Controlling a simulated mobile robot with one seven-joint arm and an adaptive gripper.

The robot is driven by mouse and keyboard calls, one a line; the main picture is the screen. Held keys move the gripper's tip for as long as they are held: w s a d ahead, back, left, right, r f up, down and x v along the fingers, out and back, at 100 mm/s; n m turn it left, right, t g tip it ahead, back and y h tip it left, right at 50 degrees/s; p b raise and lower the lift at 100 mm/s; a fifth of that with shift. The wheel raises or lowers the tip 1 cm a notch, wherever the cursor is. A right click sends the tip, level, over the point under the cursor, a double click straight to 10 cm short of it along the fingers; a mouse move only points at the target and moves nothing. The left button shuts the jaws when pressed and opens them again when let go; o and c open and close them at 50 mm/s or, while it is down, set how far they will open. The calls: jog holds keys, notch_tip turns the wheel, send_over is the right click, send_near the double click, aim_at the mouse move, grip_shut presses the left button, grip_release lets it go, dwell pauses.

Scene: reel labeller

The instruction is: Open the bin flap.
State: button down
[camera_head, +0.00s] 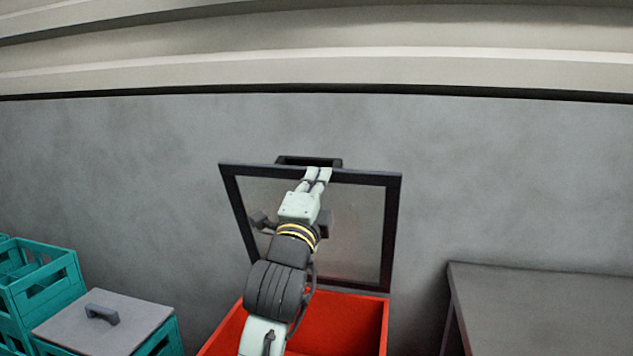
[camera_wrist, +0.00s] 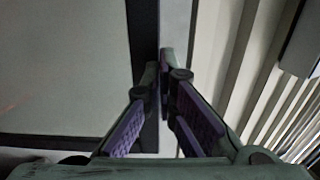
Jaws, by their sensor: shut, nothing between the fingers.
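The bin flap (camera_head: 355,225) is a dark-framed panel with a translucent middle, standing raised and nearly upright at the back of the red bin (camera_head: 340,318). A dark handle (camera_head: 310,161) sits on its top edge. My gripper (camera_head: 318,172) is at that top edge, just in front of the handle, with its fingers shut. In the wrist view my gripper (camera_wrist: 164,65) has its tips together beside the dark frame of the flap (camera_wrist: 143,35). I cannot tell whether the fingertips touch the flap. My arm hides part of the flap and the bin opening.
Teal crates (camera_head: 45,285) stand at the left, and a grey lid (camera_head: 105,322) with a dark handle lies beside them. A dark table (camera_head: 550,305) stands at the right. A grey wall (camera_head: 510,185) is close behind the flap.

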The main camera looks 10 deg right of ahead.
jog(key=shift+r, duration=0.1)
jog(key=shift+g, duration=0.9)
jog(key=w+r+p, duration=0.1)
jog(key=w+d+r+p, duration=0.1)
jog(key=w+p, duration=0.1)
jog(key=w+d+r+p, duration=0.1)
jog(key=w+p, duration=0.1)
jog(key=shift+d, duration=0.1)
jog(key=shift+y, duration=0.3)
jog(key=x, duration=0.3)
jog(key=p+x, duration=0.1)
jog(key=x, duration=0.1)
jog(key=shift+f, duration=0.35)
jog(key=shift+s+f, duration=0.1)
